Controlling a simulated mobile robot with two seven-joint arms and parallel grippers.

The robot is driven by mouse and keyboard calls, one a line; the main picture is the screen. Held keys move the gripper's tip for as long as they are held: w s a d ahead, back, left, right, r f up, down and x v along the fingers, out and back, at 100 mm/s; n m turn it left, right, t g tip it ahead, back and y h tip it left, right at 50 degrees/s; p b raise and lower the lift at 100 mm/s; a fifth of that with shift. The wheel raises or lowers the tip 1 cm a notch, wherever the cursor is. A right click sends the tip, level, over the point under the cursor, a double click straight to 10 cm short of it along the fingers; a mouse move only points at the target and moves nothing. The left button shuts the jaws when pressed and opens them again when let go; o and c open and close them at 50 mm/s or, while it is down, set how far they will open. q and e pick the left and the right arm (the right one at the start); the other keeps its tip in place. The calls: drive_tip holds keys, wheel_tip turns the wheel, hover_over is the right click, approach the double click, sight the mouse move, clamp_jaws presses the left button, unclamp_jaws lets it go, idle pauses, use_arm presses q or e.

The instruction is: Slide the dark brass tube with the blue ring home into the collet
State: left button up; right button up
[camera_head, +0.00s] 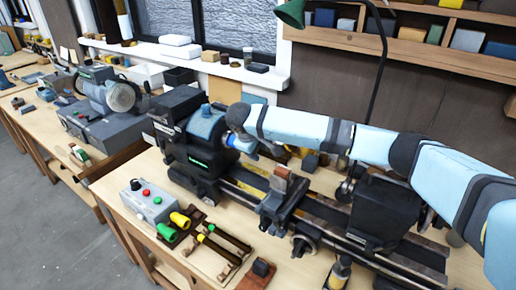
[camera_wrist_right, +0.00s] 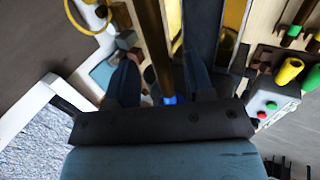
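My right gripper (camera_head: 240,140) is at the headstock (camera_head: 190,150) of the lathe, its arm coming in from the right. In the right wrist view its two blue fingers (camera_wrist_right: 159,72) stand apart, with a visible gap on either side of the dark brass tube (camera_wrist_right: 153,40). The tube's blue ring (camera_wrist_right: 168,99) shows close to the gripper's dark palm. A blue band (camera_head: 229,140) shows beside the gripper in the head view. The collet is hidden, so I cannot tell how far the tube is in. My left gripper is not in view.
A control box (camera_head: 150,203) with coloured buttons stands at the front left. Beside it a rack (camera_head: 198,245) holds tubes with yellow and green rings. The lathe's dark tailstock (camera_head: 383,212) lies under my right arm. A green lamp (camera_head: 291,13) hangs behind.

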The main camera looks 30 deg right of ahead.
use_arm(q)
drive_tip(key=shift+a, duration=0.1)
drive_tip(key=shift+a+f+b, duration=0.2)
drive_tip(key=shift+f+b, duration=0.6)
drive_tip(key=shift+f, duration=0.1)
use_arm(e)
drive_tip(key=v, duration=1.4)
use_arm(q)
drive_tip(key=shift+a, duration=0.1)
use_arm(e)
drive_tip(key=shift+s+a+f, duration=0.1)
drive_tip(key=shift+f, duration=0.05)
